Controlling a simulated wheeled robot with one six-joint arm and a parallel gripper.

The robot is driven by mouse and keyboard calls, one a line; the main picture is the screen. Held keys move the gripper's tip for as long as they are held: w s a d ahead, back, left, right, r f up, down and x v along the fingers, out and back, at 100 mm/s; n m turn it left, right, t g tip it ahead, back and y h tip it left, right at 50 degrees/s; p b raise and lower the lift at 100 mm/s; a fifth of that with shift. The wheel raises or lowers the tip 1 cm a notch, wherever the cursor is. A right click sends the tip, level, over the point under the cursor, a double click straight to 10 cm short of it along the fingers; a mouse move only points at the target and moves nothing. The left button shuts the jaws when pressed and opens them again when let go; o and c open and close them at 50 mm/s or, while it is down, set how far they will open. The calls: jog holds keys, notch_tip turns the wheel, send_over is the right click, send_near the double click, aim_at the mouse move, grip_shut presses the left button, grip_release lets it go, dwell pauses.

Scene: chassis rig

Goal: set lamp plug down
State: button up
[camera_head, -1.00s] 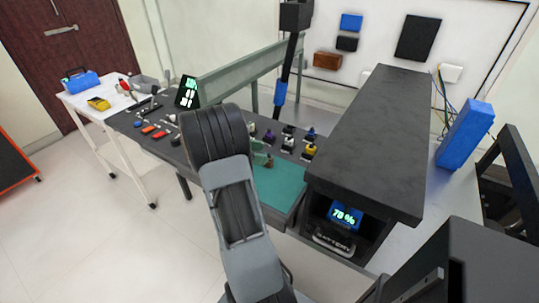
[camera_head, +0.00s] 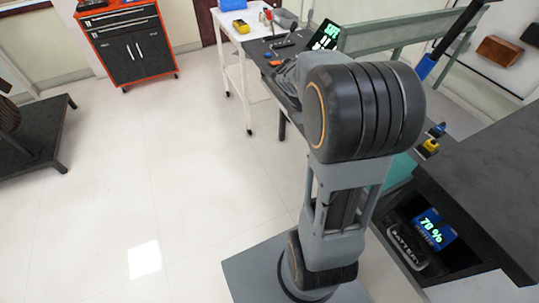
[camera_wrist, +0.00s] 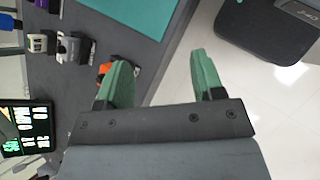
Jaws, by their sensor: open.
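My gripper (camera_wrist: 161,78) is open in the wrist view, with two green fingers apart and nothing between them. It is above the edge of the dark bench (camera_wrist: 150,60), with floor showing below the right finger. An orange and black object (camera_wrist: 104,69) is partly hidden behind the left finger. Small plug-like pieces stand on the bench at upper left, one grey-white (camera_wrist: 70,46) and one yellowish (camera_wrist: 37,42). I cannot tell which thing is the lamp plug. In the head view my arm hides the gripper and much of the bench.
A teal mat (camera_wrist: 135,12) lies on the bench. A lit screen (camera_head: 325,36) stands at the bench's far end. A white cart (camera_head: 238,38) and a red-framed cabinet (camera_head: 127,45) stand beyond. A battery bay (camera_head: 430,235) is at right.

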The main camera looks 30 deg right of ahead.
jog(key=s+a+m+t+y, duration=0.2)
jog(key=a+m+t+y, duration=0.1)
jog(key=a, duration=0.7)
jog(key=s+a+m+t+y, duration=0.2)
jog(key=a+m+t+y, duration=0.1)
jog(key=a, duration=0.6)
jog(key=shift+a+t+y, duration=0.3)
jog(key=shift+a+t, duration=0.1)
jog(key=shift+t, duration=0.4)
jog(key=shift+s, duration=0.1)
